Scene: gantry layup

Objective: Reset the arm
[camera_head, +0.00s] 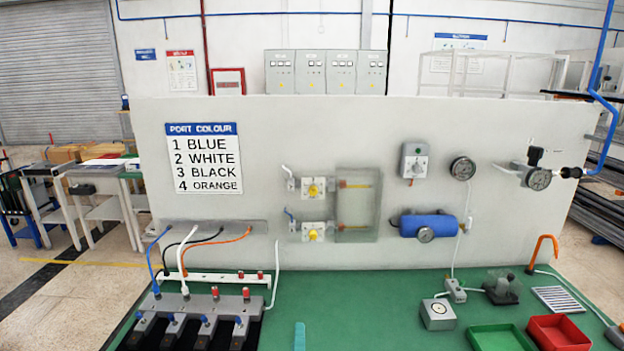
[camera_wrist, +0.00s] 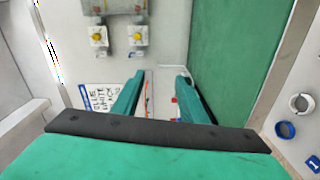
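My gripper (camera_wrist: 161,76) shows in the wrist view as two teal fingers reaching out past a dark bar. The fingers are apart, with nothing held between them. Beyond them are the grey panel, part of the port colour sign (camera_wrist: 100,97) and some thin hoses, and the distance to these is hard to judge. In the head view a narrow teal tip (camera_head: 300,337) at the bottom middle looks like part of my gripper, above the green bench (camera_head: 370,315). The rest of my arm is out of the head view.
The upright panel (camera_head: 290,120) carries yellow-knobbed valves (camera_head: 313,188), gauges and a blue cylinder (camera_head: 428,223). A manifold with coloured hoses (camera_head: 200,305) is at front left. A red tray (camera_head: 558,333) and green tray (camera_head: 498,338) are at front right. The bench middle is mostly clear.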

